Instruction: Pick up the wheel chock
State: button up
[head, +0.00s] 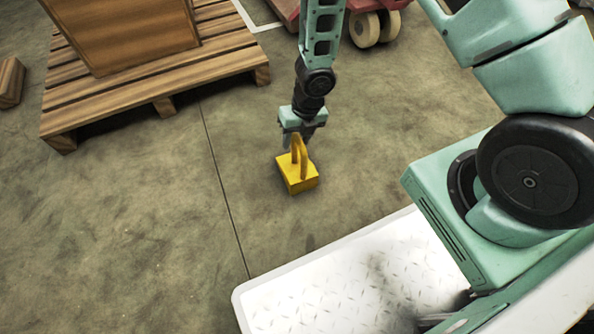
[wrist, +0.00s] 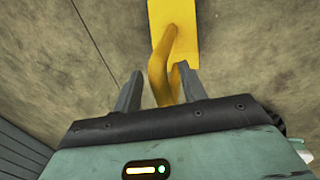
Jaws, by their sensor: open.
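The wheel chock (head: 297,181) is a yellow block with a raised looped handle, and it sits on the concrete floor in the middle of the head view. My gripper (head: 299,143) is right above it, pointing down, at the handle. In the wrist view the yellow block (wrist: 177,17) is at the top, and its handle (wrist: 163,68) runs down between the two grey fingers of my gripper (wrist: 159,83). The fingers stand apart on either side of the handle, with gaps showing. The lower end of the handle is hidden behind the gripper body.
A wooden pallet (head: 108,108) with a wooden crate (head: 125,30) on it stands at the upper left. A wooden block (head: 10,82) lies at the far left. A red wheeled thing (head: 368,22) is at the top. Floor around the chock is clear.

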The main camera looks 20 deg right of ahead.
grip_shut()
jog(key=shift+r, duration=0.1)
dwell(1.2)
